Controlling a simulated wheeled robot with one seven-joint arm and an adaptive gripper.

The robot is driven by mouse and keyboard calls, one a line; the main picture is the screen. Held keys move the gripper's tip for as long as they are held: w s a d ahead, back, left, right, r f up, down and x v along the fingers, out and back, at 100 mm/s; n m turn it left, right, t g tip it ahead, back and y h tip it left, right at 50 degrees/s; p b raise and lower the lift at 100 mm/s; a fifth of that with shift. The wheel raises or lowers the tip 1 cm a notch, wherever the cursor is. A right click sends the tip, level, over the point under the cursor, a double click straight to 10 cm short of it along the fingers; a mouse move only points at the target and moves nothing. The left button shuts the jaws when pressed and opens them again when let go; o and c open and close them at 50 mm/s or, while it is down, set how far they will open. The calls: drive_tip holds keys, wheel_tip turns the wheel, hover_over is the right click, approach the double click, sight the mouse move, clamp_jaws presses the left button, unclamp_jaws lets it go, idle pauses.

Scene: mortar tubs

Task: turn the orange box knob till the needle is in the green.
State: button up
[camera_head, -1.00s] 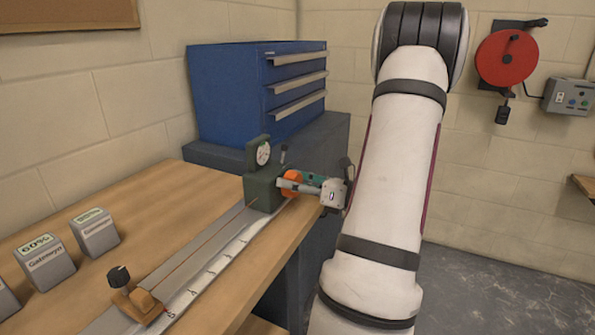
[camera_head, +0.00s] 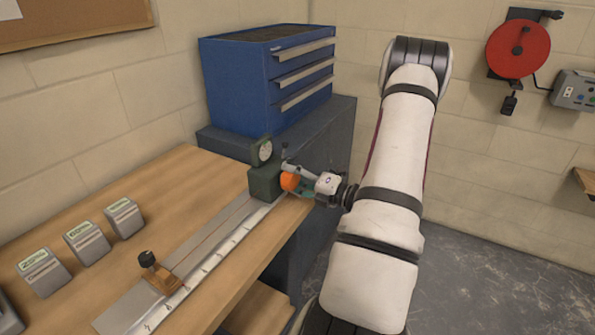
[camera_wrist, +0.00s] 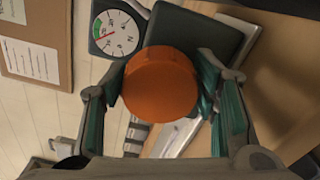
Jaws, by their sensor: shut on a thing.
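The orange knob (camera_head: 289,181) sits on the front of a dark green box (camera_head: 264,184) at the far end of a rail on the bench. It fills the middle of the wrist view (camera_wrist: 160,85). My gripper (camera_head: 296,183) is shut on the orange knob, with a finger on each side of it. The round gauge (camera_head: 265,151) stands on top of the box. In the wrist view the gauge (camera_wrist: 117,33) has a white face with a green arc on its left side.
Several grey labelled blocks (camera_head: 88,243) stand at the left on the bench (camera_head: 185,185). A blue drawer cabinet (camera_head: 245,85) is behind the box. A red reel (camera_head: 518,49) hangs on the wall.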

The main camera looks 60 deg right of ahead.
drive_tip(key=m+p, duration=0.2)
drive_tip(key=m, duration=0.2)
drive_tip(key=shift+d+f+m+p, duration=0.1)
drive_tip(key=shift+m+p, duration=0.3)
drive_tip(key=shift+f, duration=0.1)
idle(0.3)
drive_tip(key=o, duration=1.1)
drive_tip(key=shift+o, duration=0.2)
drive_tip(key=s, duration=1.2)
drive_tip(key=shift+d, duration=0.4)
